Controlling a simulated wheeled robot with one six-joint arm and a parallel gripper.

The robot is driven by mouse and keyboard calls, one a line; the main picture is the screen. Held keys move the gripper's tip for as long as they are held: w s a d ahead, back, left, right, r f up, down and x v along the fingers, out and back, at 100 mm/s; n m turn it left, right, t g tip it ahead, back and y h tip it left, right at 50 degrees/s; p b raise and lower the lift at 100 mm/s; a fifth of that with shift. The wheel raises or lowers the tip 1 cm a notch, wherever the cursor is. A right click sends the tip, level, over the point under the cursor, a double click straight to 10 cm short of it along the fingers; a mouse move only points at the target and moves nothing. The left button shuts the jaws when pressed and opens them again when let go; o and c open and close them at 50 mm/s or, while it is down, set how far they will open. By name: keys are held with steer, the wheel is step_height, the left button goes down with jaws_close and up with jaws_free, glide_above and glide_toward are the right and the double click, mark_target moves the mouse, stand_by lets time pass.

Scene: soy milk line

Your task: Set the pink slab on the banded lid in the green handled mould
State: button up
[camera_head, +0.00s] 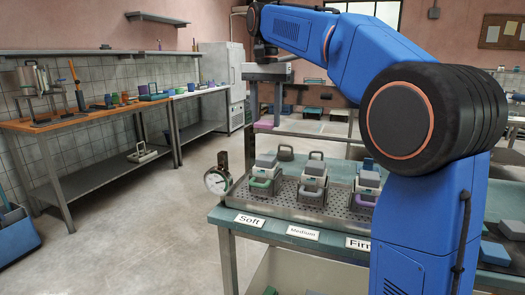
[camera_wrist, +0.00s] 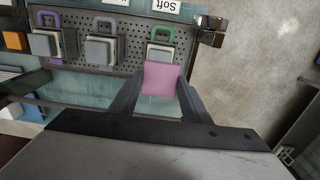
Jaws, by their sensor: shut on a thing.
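My gripper (camera_wrist: 160,88) is shut on the pink slab (camera_wrist: 161,79), which sits flat between the two dark fingers in the wrist view. In the head view my gripper (camera_head: 264,115) hangs in the air above and behind the row of moulds. The green handled mould (camera_head: 261,184) stands at the left end of the perforated tray, behind the Soft label. It also shows in the wrist view (camera_wrist: 160,32), just beyond the slab. A grey block (camera_head: 266,160) sits on top of this mould. I cannot make out bands on its lid.
The perforated tray (camera_head: 231,204) also holds a white handled mould (camera_head: 312,184) and a purple handled mould (camera_head: 364,198). A round dial gauge (camera_head: 217,181) stands at the tray's left corner. Labels line the table's front edge.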

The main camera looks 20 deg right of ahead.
mark_target(266, 157)
step_height(266, 157, down, 9)
steer(key=shift+d+f, duration=0.1)
stand_by(0.4)
steer(key=shift+f, duration=0.15)
steer(key=o, duration=1)
step_height(266, 157, up, 12)
steer(key=shift+r, duration=0.15)
steer(key=shift+s, duration=0.1)
